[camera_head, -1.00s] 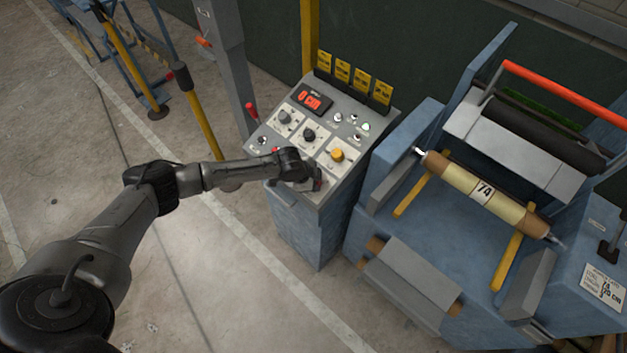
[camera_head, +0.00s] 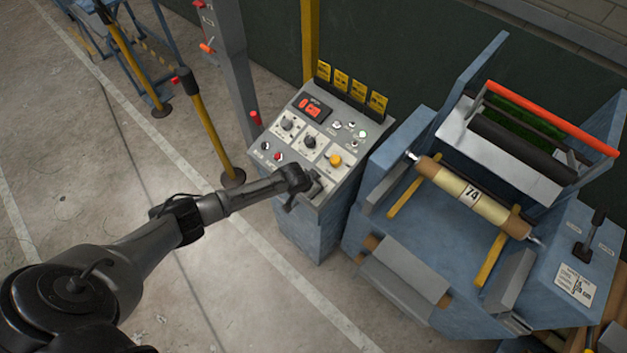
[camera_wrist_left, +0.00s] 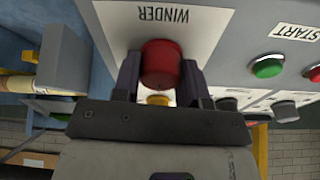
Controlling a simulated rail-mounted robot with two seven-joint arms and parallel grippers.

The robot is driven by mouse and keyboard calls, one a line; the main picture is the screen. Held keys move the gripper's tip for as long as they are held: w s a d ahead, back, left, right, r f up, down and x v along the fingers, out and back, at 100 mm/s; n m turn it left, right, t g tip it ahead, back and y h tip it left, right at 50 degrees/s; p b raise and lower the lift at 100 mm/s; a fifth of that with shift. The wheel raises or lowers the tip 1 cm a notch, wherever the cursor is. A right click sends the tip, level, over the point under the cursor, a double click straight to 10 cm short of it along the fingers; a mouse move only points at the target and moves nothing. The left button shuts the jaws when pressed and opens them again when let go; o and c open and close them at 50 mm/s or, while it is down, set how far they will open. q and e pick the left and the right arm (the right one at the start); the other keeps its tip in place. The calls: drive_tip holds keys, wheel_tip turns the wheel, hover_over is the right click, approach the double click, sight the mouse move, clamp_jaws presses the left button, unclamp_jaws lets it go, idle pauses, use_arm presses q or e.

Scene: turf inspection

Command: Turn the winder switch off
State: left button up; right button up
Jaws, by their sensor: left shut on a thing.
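The winder switch is a red knob (camera_wrist_left: 160,65) below the upside-down WINDER label (camera_wrist_left: 165,15) in the left wrist view. My left gripper (camera_wrist_left: 160,80) has a finger on each side of the knob and is shut on it. In the head view my left gripper (camera_head: 308,190) is at the lower front corner of the sloped control panel (camera_head: 319,152). There it hides the switch. My right gripper is in neither view.
The panel has several dials, including a yellow knob (camera_head: 335,160), and a red display (camera_head: 309,106). A green START button (camera_wrist_left: 268,67) is close by in the wrist view. The blue machine with a roll marked 74 (camera_head: 471,194) stands to the right.

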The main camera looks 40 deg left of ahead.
use_arm(q)
drive_tip(key=n+y+p, duration=0.1)
drive_tip(key=n+p, duration=0.2)
drive_tip(key=n, duration=0.1)
drive_tip(key=shift+r+n, duration=0.15)
drive_tip(key=shift+n, duration=0.25)
drive_tip(key=shift+n+y+p, duration=0.3)
drive_tip(key=shift+n+p, duration=0.95)
drive_tip(key=shift+n, duration=0.95)
drive_tip(key=shift+g, duration=0.3)
drive_tip(key=shift+n, duration=0.3)
drive_tip(key=o, duration=0.9)
